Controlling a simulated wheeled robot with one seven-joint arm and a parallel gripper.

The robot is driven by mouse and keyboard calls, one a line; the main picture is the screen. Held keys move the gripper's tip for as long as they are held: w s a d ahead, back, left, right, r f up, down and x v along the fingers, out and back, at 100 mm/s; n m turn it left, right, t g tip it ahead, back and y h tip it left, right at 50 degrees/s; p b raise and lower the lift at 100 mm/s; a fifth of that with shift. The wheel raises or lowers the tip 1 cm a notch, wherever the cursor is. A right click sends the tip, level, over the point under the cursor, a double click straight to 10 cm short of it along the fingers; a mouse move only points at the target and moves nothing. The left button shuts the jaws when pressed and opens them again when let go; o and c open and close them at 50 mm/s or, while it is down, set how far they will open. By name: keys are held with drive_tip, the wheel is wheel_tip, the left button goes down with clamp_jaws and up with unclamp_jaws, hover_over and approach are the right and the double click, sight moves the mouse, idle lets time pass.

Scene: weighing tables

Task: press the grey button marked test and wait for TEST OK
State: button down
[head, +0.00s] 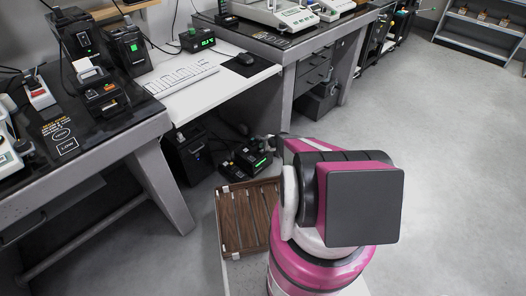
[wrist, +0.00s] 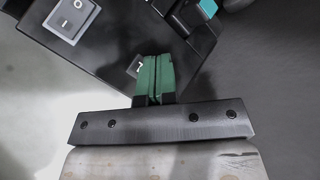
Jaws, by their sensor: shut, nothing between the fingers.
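In the wrist view my gripper (wrist: 153,78) is shut and empty, its green fingertips together over a black device (wrist: 110,65). A small white mark (wrist: 135,66) shows beside the fingertips, partly covered by them. I cannot make out a grey button marked test; the fingers may hide it. I cannot tell whether the fingertips touch the device. No TEST OK text is readable.
A grey rocker switch (wrist: 72,17) is on the device, left of the fingertips. A teal patch (wrist: 208,8) shows at the top. In the head view a brown slatted tray (head: 232,222) lies before my arm, and dark benches (head: 140,112) stand left. The floor (head: 450,150) at right is clear.

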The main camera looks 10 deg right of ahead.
drive_tip(key=shift+r, duration=2.5)
